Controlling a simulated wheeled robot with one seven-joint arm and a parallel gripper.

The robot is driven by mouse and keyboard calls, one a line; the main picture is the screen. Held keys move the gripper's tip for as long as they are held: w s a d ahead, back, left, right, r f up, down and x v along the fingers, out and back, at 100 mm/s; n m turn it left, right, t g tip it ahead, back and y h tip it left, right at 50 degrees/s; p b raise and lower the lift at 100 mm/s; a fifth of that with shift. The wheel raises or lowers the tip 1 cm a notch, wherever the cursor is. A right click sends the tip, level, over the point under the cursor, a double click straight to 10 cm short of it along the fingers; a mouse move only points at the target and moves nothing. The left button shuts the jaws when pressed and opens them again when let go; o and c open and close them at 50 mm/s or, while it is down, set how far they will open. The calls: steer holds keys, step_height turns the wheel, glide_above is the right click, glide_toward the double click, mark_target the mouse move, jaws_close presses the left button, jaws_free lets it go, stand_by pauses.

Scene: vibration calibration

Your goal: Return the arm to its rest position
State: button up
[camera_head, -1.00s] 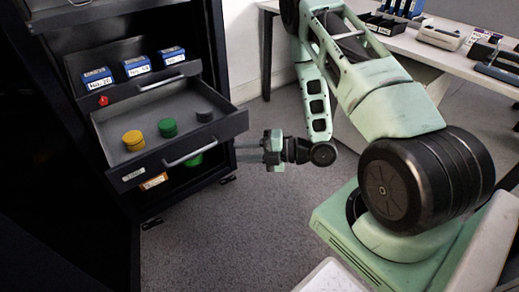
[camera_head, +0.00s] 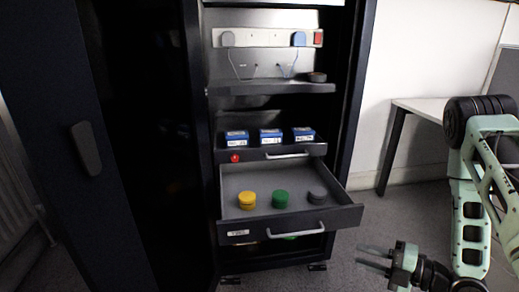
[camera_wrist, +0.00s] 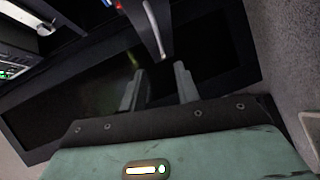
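My gripper (camera_head: 376,260) is at the lower right of the head view, to the right of the open drawer and apart from it. Its two fingers are spread with nothing between them. In the wrist view the fingers (camera_wrist: 158,88) also stand apart and empty, facing dark cabinet surfaces and a light drawer handle. My arm is folded at the right edge of the head view, partly cut off by the frame.
The cabinet's open drawer (camera_head: 233,232) holds a yellow weight (camera_head: 247,200), a green weight (camera_head: 280,199) and a dark weight (camera_head: 317,195). A white table (camera_head: 425,106) stands at the right. Grey floor lies below my gripper.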

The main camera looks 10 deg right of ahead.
steer(key=w+a+r+m+g+h, duration=0.2)
steer(key=w+a+r+m+h, duration=0.1)
steer(key=a+m+h, duration=0.15)
steer(key=w+a+r+m+g+h, duration=0.3)
steer(key=a, duration=0.3)
steer(key=s+a+r+m+g+h, duration=0.1)
steer(key=s+a+r+m+g, duration=0.2)
steer(key=s, duration=0.5)
steer(key=s+a+r+m+g+h, duration=0.1)
steer(key=s+a+r+m, duration=0.3)
steer(key=s, duration=0.4)
steer(key=s+a+r+m+g+h, duration=0.25)
steer(key=s+r, duration=0.25)
steer(key=s, duration=0.3)
step_height(320, 180, up, 22)
steer(key=y+p, duration=0.1)
steer(key=p, duration=2.2)
steer(key=shift+w+r+m, duration=0.15)
steer(key=shift+r+m, duration=0.1)
steer(key=shift+m, duration=0.15)
steer(key=shift+d, duration=0.1)
